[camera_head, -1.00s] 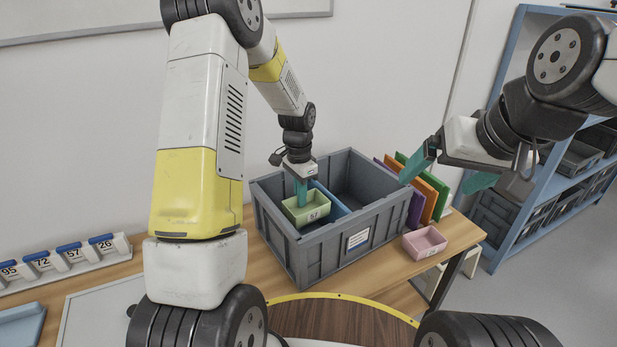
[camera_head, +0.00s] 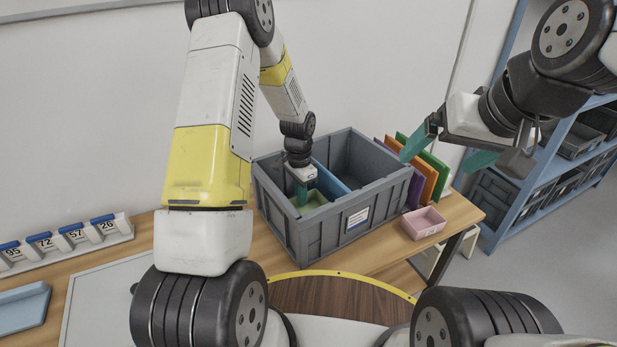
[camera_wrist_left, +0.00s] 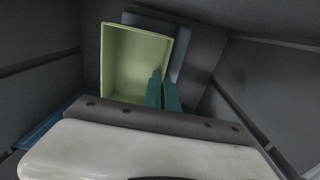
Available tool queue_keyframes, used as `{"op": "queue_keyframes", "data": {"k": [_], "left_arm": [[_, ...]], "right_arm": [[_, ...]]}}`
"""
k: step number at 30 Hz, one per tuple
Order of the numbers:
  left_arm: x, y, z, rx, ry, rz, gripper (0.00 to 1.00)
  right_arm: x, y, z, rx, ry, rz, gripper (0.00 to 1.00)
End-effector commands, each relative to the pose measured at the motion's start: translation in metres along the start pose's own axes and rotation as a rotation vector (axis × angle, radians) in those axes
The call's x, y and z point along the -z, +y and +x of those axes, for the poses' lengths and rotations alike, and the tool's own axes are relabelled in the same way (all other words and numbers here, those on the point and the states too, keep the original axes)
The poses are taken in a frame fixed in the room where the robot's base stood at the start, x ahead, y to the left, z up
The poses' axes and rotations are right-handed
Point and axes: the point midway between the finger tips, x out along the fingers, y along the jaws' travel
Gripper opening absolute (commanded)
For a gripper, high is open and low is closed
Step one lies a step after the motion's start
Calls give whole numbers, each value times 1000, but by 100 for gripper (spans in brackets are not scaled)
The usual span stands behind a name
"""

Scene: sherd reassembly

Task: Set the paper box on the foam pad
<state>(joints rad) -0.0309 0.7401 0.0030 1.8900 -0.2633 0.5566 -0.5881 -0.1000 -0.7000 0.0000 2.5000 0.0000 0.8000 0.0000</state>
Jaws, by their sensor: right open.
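In the left wrist view a grey slab (camera_wrist_left: 210,55) lies beside and partly behind the box. I cannot tell whether it is the foam pad or whether the box touches it. My right gripper (camera_head: 447,153) is open and empty, above the table's right side.
A pink box (camera_head: 423,223) stands right of the crate. Purple, orange and green panels (camera_head: 434,158) stand behind it. A numbered rack (camera_head: 65,242) and a blue tray (camera_head: 22,308) are at left.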

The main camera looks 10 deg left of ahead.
Motion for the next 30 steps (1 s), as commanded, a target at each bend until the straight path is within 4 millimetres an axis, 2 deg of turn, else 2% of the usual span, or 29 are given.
{"op": "queue_keyframes", "data": {"k": [17, 22, 30], "left_arm": [[0, 0, 4, 0, -1, 0, 0], [0, 0, 4, 0, -1, 0, 27], [0, 0, 3, 0, 0, 0, 27]], "right_arm": [[0, 0, 0, 0, 0, 0, 92], [0, 0, 0, 0, 0, 0, 92], [0, 0, 0, 0, 0, 0, 92]]}}
